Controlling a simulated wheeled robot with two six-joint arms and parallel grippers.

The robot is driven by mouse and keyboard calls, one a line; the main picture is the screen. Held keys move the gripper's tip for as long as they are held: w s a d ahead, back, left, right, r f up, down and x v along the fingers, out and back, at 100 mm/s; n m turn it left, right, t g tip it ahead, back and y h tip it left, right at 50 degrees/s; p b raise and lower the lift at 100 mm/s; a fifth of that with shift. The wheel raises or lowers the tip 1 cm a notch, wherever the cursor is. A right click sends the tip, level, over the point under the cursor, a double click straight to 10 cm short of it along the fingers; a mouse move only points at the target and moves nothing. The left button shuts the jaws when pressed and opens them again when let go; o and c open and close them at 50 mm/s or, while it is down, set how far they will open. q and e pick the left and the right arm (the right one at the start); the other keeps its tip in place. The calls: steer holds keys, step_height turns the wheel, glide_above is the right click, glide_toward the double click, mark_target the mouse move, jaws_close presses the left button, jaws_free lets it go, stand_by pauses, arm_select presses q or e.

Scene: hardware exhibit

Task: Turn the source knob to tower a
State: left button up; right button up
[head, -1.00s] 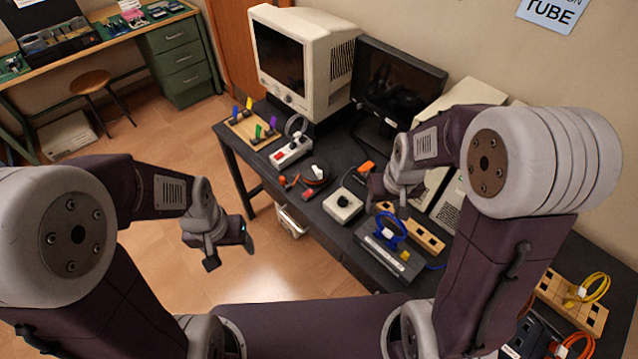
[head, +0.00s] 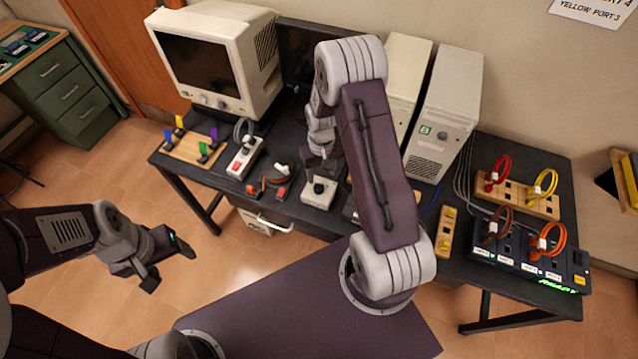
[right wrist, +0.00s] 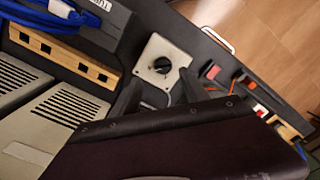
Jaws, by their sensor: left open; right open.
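The source knob is a black round knob (head: 319,187) on a small white box on the dark desk; it also shows in the right wrist view (right wrist: 162,65). Its pointer mark and the box's labels are too small to read. My right gripper (head: 318,166) is over the back of the box, open, with nothing in it. In the right wrist view its dark fingers (right wrist: 158,92) are near the knob; contact cannot be told. My left gripper (head: 168,262) is open and empty, out over the floor. Two beige towers stand behind; one (head: 444,115) carries a green B label.
A beige monitor (head: 215,60) and a switched power strip (head: 245,157) are left of the knob box. Orange connectors (head: 270,185) lie beside it. A black box with cables and a green READY display (head: 530,270) is at the right. A blue cable (right wrist: 50,15) is near the gripper.

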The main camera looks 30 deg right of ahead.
mark_target(319, 186)
steer(key=f, duration=0.4)
steer(key=f+p, duration=0.1)
steer(key=f, duration=0.1)
steer(key=shift+w+a+f, duration=0.3)
steer(key=shift+a, duration=0.05)
steer(key=shift+s+d+f, duration=0.15)
steer(key=shift+f, duration=0.3)
steer(key=c, duration=0.3)
jaws_close()
